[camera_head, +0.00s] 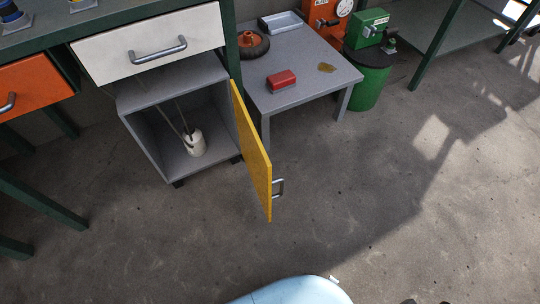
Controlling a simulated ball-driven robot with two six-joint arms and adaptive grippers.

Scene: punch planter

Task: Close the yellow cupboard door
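The yellow cupboard door (253,155) stands wide open, hinged on the right side of the grey cupboard (145,140) and swung out toward me. Its metal handle (280,187) is on the right-facing side, near the free edge. The cupboard's inside is exposed, with a white container (195,143) on its floor and thin rods rising from it. Neither of my grippers shows clearly. Small dark shapes at the bottom edge, right of the light-blue rounded surface, are too cut off to identify.
A white drawer (150,42) and an orange drawer (36,86) sit above and left. A low grey table (318,82) with a red box (282,80) stands behind the door, beside a green drum (368,82). The floor in front and right is clear.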

